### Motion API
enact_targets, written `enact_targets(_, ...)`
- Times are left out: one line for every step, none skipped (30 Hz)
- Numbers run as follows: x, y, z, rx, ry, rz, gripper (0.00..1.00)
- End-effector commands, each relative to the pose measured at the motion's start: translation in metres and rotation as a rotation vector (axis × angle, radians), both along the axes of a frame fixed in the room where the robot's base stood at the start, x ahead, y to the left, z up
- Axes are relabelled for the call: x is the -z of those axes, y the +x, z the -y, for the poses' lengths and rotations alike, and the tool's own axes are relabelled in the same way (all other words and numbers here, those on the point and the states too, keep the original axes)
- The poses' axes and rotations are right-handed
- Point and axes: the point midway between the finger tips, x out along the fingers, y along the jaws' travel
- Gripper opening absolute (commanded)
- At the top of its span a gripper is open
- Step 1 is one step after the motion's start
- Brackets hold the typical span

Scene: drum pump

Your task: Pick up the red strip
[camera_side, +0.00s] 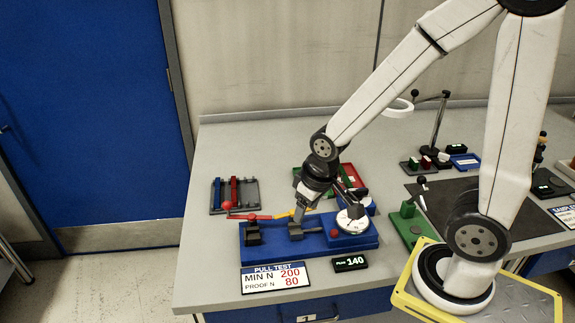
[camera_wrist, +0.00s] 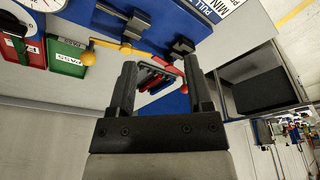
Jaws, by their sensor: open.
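A red strip (camera_side: 234,190) lies in a grey rack (camera_side: 250,203) beside a blue strip (camera_side: 217,192), at the back left of the table in the side view. In the wrist view the red strip (camera_wrist: 158,86) shows small and partly hidden, beyond and between my fingers.
A yellow piece (camera_wrist: 130,50) lies in line with the red piece on the tester. A round dial (camera_side: 352,220) stands at the tester's right end. Green and red trays (camera_wrist: 66,57) are behind it. A PULL TEST sign (camera_side: 275,278) stands in front. The table's left edge is clear.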

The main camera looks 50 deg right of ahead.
Motion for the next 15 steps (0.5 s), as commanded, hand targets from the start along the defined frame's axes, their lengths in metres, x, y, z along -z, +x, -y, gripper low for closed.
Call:
enact_targets(0.0,0.009,0.001,0.014,-0.001,0.001,0.65)
enact_targets(0.0,0.014,0.002,0.024,-0.002,0.0,0.65)
enact_targets(-0.001,0.023,0.003,0.04,-0.002,0.002,0.65)
enact_targets(-0.001,0.03,0.004,0.053,-0.002,0.002,0.65)
enact_targets(0.0,0.037,0.005,0.067,-0.003,0.001,0.65)
enact_targets(0.0,0.048,0.006,0.088,-0.004,0.003,0.65)
enact_targets(0.0,0.056,0.007,0.105,-0.004,0.004,0.65)
enact_targets(0.0,0.064,0.009,0.12,-0.006,0.005,0.65)
enact_targets(0.001,0.076,0.011,0.144,-0.007,0.007,0.65)
enact_targets(0.002,0.084,0.012,0.162,-0.008,0.008,0.65)
enact_targets(0.003,0.093,0.013,0.18,-0.009,0.01,0.65)
enact_targets(0.004,0.104,0.015,0.204,-0.011,0.013,0.65)
enact_targets(0.005,0.112,0.017,0.223,-0.012,0.015,0.65)
enact_targets(0.006,0.12,0.018,0.241,-0.014,0.017,0.65)
enact_targets(0.008,0.131,0.021,0.266,-0.016,0.02,0.65)
